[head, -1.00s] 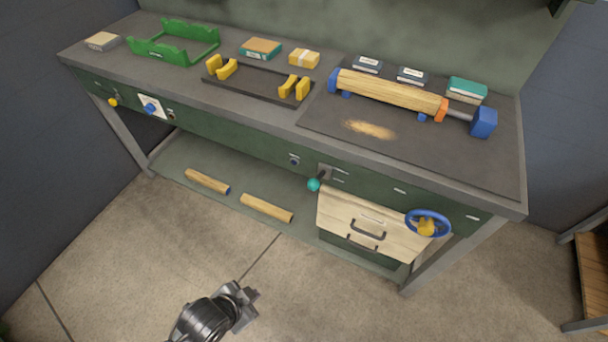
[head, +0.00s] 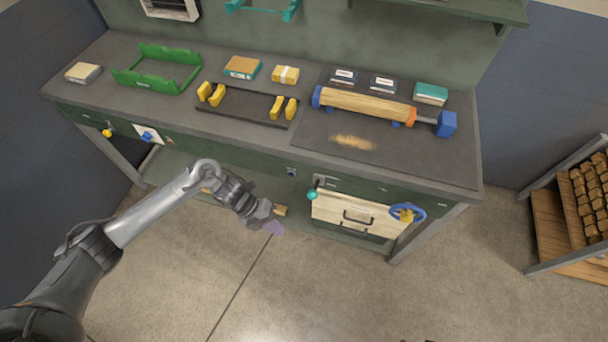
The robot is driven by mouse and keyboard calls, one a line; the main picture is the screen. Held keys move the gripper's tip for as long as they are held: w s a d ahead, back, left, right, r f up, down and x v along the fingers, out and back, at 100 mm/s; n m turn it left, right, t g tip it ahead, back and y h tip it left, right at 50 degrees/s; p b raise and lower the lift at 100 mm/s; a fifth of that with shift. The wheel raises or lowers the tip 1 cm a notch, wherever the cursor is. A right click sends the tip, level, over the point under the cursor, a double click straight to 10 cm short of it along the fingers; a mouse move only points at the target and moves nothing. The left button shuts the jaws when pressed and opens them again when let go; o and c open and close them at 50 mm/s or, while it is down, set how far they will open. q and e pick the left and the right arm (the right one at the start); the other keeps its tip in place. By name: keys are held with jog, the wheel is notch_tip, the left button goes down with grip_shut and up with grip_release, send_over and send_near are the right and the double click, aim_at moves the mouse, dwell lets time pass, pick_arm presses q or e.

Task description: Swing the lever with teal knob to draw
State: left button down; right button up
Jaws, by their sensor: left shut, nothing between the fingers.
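The lever's teal knob (head: 312,195) sits on the front of the bench, just under the table edge and at the upper left corner of the pale wooden drawer fronts. A small metal plate (head: 320,181) is beside it; its markings are too small to read. My left gripper (head: 273,226) is shut and empty, in front of the bench, to the left of the knob and lower in the picture, apart from it. My right gripper is not in view.
A roughly round wood blank (head: 366,104) lies on the bench top. The floor in front is clear.

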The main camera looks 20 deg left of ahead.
pick_arm(q)
jog(key=w+a+r+t+p, duration=0.1)
jog(key=w+a+r, duration=0.1)
jog(key=w+r, duration=0.3)
jog(key=w+a+r+t+y+p, duration=0.1)
jog(key=w+a+r+p, duration=0.1)
jog(key=r, duration=0.7)
jog(key=w+a, duration=0.1)
jog(key=w, duration=0.1)
jog(key=shift+w+a+r, duration=0.2)
jog(key=shift+w+a, duration=0.1)
jog(key=shift+w, duration=0.1)
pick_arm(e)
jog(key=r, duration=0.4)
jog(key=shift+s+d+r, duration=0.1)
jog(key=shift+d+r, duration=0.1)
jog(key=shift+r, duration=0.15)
pick_arm(q)
send_near(315, 188)
notch_tip(315, 188, down, 4)
jog(key=s+d, duration=0.2)
jog(key=d, duration=0.1)
jog(key=shift+s+a, duration=0.1)
jog(key=shift+a, duration=0.05)
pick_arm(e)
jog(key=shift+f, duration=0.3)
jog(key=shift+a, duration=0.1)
